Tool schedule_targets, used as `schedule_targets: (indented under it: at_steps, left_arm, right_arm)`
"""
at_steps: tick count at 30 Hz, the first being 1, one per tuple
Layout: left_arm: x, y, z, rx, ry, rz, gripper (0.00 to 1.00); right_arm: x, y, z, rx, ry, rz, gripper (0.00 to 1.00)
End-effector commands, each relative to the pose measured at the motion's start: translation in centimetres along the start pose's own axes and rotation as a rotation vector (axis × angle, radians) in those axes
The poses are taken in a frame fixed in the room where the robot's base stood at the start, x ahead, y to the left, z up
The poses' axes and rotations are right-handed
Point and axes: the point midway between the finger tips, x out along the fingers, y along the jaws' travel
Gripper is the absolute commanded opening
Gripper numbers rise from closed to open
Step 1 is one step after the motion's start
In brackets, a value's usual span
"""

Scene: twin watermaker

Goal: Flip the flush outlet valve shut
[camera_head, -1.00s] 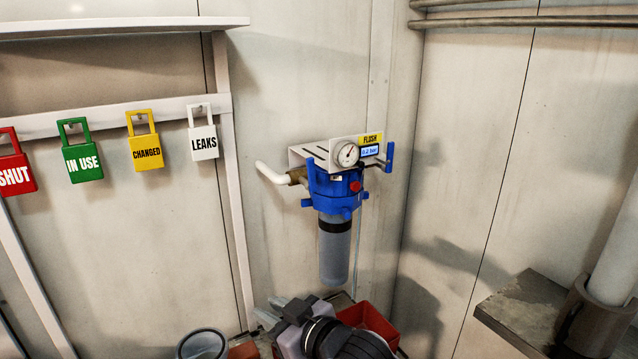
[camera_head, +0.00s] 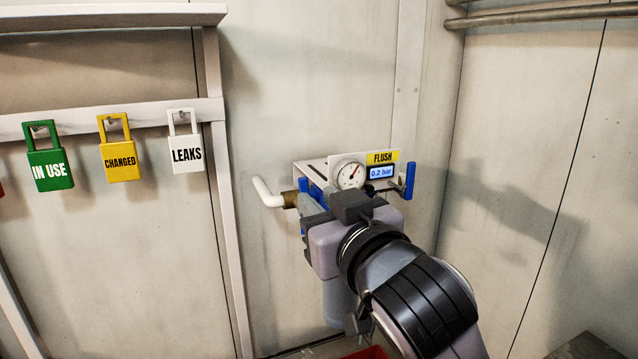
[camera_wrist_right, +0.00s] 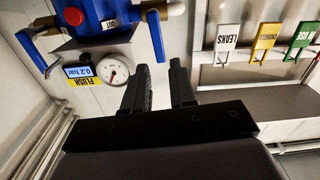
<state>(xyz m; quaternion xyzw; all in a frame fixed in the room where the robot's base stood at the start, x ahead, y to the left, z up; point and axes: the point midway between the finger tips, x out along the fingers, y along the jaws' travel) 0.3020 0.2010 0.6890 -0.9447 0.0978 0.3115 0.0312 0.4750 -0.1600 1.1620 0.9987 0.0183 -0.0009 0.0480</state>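The blue and white flush unit hangs on the back wall, with a yellow FLUSH label (camera_head: 382,157), a round gauge (camera_head: 350,175) and a 0.2 bar display (camera_head: 382,172). The wrist view shows it upside down. One blue valve handle (camera_wrist_right: 154,36) is beside a brass fitting, near a label that appears to read OUT (camera_wrist_right: 109,23). Another blue handle (camera_head: 409,181) is on the unit's other side. My right gripper (camera_head: 308,212) is at the unit's left side. In the wrist view its fingers (camera_wrist_right: 159,66) are apart, with the first handle's end near the fingertips; contact is unclear.
A white pipe (camera_head: 266,194) enters the unit from the left. Green, yellow and white tags (camera_head: 186,153) hang on a rail further left. A clear filter bowl (camera_head: 338,302) is partly behind my arm. A red bin (camera_head: 366,353) shows at the bottom.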

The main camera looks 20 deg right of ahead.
Motion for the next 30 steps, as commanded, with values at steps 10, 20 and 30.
schedule_targets:
  at_steps: [10,20,30]
  left_arm:
    - [-0.2,0.0,-0.2,0.000,-0.001,-0.001,0.43]
    - [-0.4,-0.1,-0.5,0.001,-0.001,-0.001,0.43]
    - [-0.4,-0.1,-0.5,0.002,-0.001,-0.002,0.43]
  right_arm:
    - [3.2,0.1,-0.3,0.000,0.001,0.006,0.26]
    - [6.6,0.1,-0.2,0.000,0.002,0.004,0.26]
    - [7.0,0.1,-0.2,0.001,0.003,0.003,0.26]
